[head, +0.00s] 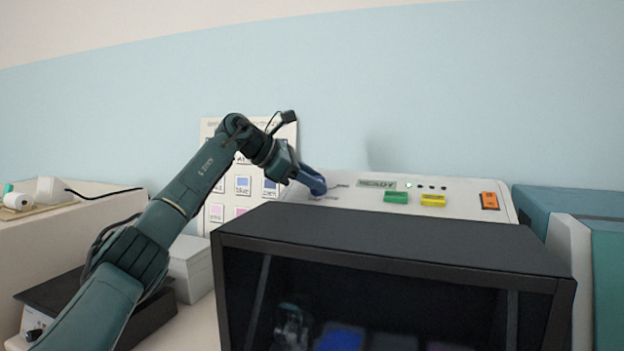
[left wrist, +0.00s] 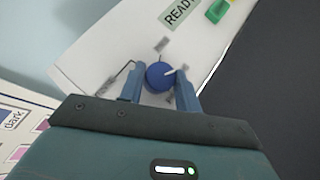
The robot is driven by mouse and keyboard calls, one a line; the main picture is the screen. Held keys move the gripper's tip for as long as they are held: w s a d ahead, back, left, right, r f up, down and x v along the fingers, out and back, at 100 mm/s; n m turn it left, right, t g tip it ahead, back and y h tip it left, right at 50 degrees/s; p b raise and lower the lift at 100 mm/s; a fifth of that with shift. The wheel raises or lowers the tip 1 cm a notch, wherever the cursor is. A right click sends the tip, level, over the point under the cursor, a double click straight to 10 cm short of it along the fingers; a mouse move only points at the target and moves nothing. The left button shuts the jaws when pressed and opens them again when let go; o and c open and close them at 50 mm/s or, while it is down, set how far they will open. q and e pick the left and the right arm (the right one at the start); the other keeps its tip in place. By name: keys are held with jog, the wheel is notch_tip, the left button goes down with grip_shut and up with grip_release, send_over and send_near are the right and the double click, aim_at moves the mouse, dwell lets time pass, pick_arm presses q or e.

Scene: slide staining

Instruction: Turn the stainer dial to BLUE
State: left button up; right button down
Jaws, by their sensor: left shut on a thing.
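My left gripper (left wrist: 160,88) is shut on the dial, with one blue finger on each side. In the head view the left gripper (head: 318,188) reaches down onto the left end of the panel and hides the dial. Small labels surround the dial, too blurred to read. My right gripper is not in view.
The panel has a READY display (head: 377,184), a green button (head: 396,197), a yellow button (head: 433,200) and an orange switch (head: 489,201). A dark-framed chamber (head: 390,240) stands in front. A colour chart (head: 215,190) leans on the wall behind my left arm.

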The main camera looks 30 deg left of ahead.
pick_arm(q)
jog(key=shift+m, duration=0.3)
jog(key=o, duration=1)
jog(key=v, duration=1.3)
jog(key=shift+a+r+b, duration=0.15)
jog(key=shift+a+b, duration=0.05)
jog(key=shift+b, duration=0.1)
